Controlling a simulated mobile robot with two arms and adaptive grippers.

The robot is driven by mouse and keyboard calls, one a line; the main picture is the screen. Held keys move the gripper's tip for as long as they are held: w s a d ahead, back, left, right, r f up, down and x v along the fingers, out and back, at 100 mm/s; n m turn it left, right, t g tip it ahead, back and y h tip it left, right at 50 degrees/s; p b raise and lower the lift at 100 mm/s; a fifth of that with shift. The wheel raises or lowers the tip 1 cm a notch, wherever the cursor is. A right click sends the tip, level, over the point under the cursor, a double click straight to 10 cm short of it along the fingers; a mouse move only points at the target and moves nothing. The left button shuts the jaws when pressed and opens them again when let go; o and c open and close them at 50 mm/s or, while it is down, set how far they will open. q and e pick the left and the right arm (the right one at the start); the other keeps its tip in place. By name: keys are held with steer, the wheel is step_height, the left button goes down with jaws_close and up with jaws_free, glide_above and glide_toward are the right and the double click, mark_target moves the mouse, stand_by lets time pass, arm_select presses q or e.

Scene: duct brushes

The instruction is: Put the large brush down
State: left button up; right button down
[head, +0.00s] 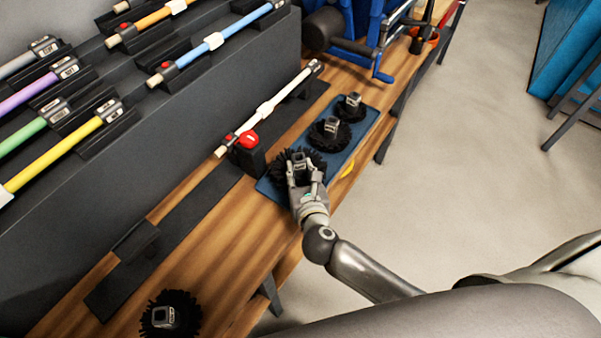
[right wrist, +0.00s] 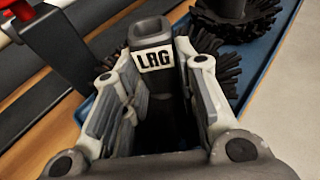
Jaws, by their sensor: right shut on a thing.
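The large brush (head: 282,167) is a black, bristly brush with a grey socket, at the near end of a blue tray (head: 363,125) in the head view. Its socket, with a white "LRG" label (right wrist: 155,58), stands between the fingers in the right wrist view. My right gripper (head: 304,172) is shut on this socket. The bristles are mostly hidden there, so I cannot tell whether they touch the tray. Two other black brushes, one in the middle (head: 331,130) and one at the far end (head: 351,107), stand on the tray. My left gripper is not in view.
Another black brush (head: 170,315) sits at the near end of the wooden bench (head: 225,240). A white rod (head: 280,98) lies in a dark holder with a red knob (head: 248,139) beside the tray. Coloured rods rest on a dark rack at left. Blue equipment (head: 375,40) stands beyond.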

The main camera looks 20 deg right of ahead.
steer(key=c, duration=1.1)
jaws_free()
steer(key=shift+f, duration=0.15)
steer(key=shift+s+r, duration=0.15)
steer(key=shift+r, duration=0.05)
steer(key=b+v, duration=0.1)
steer(key=v, duration=1)
steer(key=shift+s+r, duration=0.1)
steer(key=shift+s, duration=0.3)
